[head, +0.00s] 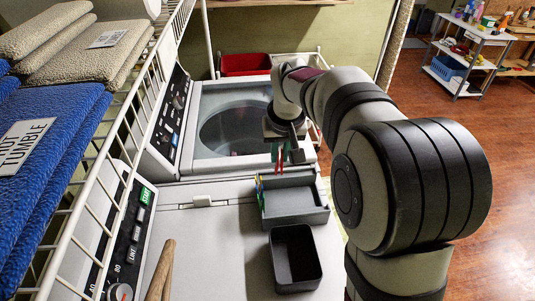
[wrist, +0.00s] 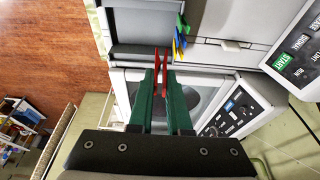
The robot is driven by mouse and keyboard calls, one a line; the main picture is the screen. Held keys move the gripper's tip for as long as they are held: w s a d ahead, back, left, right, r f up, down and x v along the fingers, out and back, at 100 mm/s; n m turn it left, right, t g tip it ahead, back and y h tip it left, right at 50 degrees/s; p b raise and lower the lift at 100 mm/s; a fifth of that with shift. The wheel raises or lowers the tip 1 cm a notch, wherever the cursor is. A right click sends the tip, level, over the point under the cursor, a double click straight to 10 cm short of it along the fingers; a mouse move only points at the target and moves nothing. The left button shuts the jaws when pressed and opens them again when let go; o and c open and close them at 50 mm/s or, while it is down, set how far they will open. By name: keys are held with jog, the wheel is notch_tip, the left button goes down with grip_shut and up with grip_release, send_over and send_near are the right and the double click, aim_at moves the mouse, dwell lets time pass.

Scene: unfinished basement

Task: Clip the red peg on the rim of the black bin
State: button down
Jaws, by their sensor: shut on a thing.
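The red peg (head: 280,162) hangs in my gripper (head: 282,148), above the far part of the grey tray. In the wrist view, the two green fingers of my gripper (wrist: 164,76) are closed around the red peg (wrist: 163,58), whose two red prongs point away from the wrist. The black bin (head: 296,285) is an open, square box standing on the white machine top, nearer the head camera than the tray. My gripper is apart from the bin, beyond it in the head view. I cannot make out the bin clearly in the wrist view.
A shallow grey tray (head: 300,217) lies just beyond the bin, with yellow, blue and green pegs (head: 261,192) at its left edge. A wooden handle (head: 160,272) is left of the bin. A white wire rack (head: 110,150) with folded cloths runs along the left. A washer stands behind.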

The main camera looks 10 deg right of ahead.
jog(key=s+d+r, duration=0.1)
jog(key=s+r, duration=0.4)
jog(key=s, duration=0.7)
jog(key=s+d+f+m+g, duration=0.2)
jog(key=f+m, duration=0.4)
jog(key=m, duration=1.2)
jog(key=s+d+f+m+g, duration=0.3)
jog(key=f+m, duration=0.4)
jog(key=m, duration=1.1)
jog(key=shift+s+d+g, duration=0.35)
jog(key=shift+d+g, duration=0.4)
jog(key=shift+g, duration=0.15)
jog(key=shift+f, duration=3.45)
